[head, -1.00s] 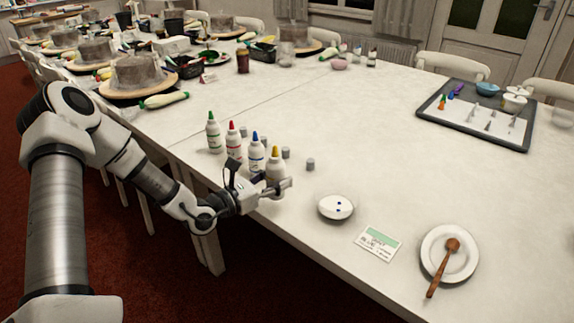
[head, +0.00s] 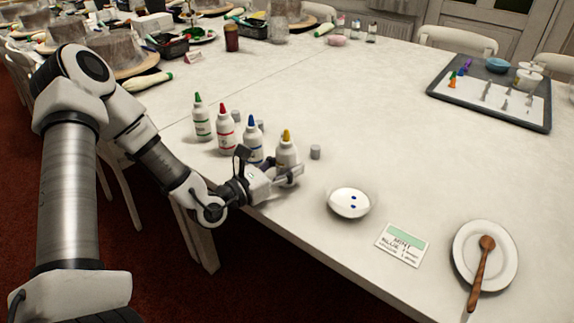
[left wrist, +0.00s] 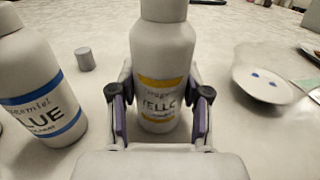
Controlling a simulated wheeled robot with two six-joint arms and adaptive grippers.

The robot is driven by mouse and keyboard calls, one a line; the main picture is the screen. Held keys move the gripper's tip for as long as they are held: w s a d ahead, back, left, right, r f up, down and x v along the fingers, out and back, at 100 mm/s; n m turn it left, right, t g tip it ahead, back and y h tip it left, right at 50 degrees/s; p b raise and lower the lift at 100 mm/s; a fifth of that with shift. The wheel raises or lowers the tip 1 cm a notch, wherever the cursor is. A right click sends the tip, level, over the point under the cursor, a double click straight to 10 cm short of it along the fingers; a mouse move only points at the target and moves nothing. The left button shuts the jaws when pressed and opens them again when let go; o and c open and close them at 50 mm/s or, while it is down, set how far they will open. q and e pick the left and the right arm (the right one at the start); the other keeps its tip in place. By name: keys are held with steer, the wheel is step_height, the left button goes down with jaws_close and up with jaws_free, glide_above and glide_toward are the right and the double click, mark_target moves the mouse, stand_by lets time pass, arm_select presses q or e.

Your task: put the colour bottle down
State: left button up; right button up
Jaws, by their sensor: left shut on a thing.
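The yellow-capped colour bottle (head: 287,146) is upright near the table's front edge, at the right end of a row of bottles. In the left wrist view the bottle (left wrist: 162,55), with a yellow label, stands between the fingers of my left gripper (left wrist: 160,112), which is shut on it. Its base looks to be at the table top; the gripper (head: 287,172) hides part of it in the head view. The blue bottle (head: 254,142), red bottle (head: 226,132) and green bottle (head: 202,120) stand to its left. My right gripper is not in view.
A small white bowl (head: 349,204) with blue drops sits to the right, near a printed card (head: 402,245) and a plate (head: 460,270) with a wooden spoon. Small grey caps (head: 316,152) stand close behind the bottles. The table's middle is clear.

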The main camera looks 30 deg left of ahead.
arm_select(q)
steer(key=o, duration=0.9)
steer(key=shift+a+f, duration=0.15)
